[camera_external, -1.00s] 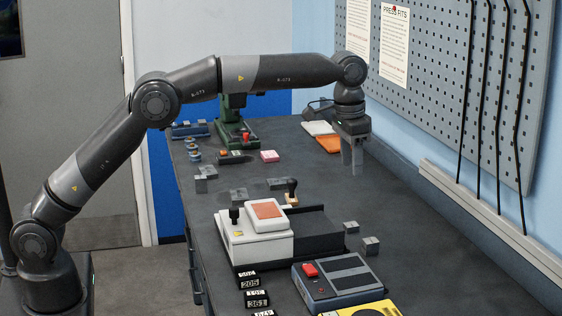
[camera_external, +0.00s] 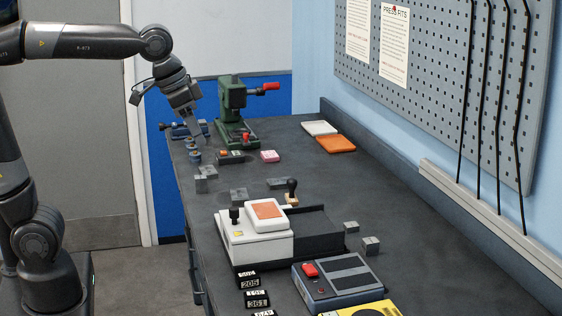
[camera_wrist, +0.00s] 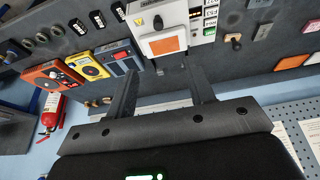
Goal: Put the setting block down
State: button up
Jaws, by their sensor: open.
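I cannot tell which is the setting block. My gripper (camera_external: 202,130) is raised over the far left edge of the bench, tilted. In the wrist view my gripper (camera_wrist: 162,78) has its two fingers wide apart, and no held block shows between them.
A green press (camera_external: 233,110) stands just right of my gripper. The white machine (camera_external: 255,243) with an orange pad, a blue box (camera_external: 340,280) and a yellow device (camera_external: 372,309) fill the near end. White and orange trays (camera_external: 320,128) (camera_external: 335,145) lie far right. The right middle is clear.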

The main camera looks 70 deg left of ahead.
jog(key=s+a+f+t, duration=0.1)
jog(key=s+f, duration=0.8)
jog(key=s, duration=0.5)
jog(key=shift+s, duration=0.3)
jog(key=shift+o, duration=0.4)
jog(key=shift+w+a, duration=0.1)
dwell(0.4)
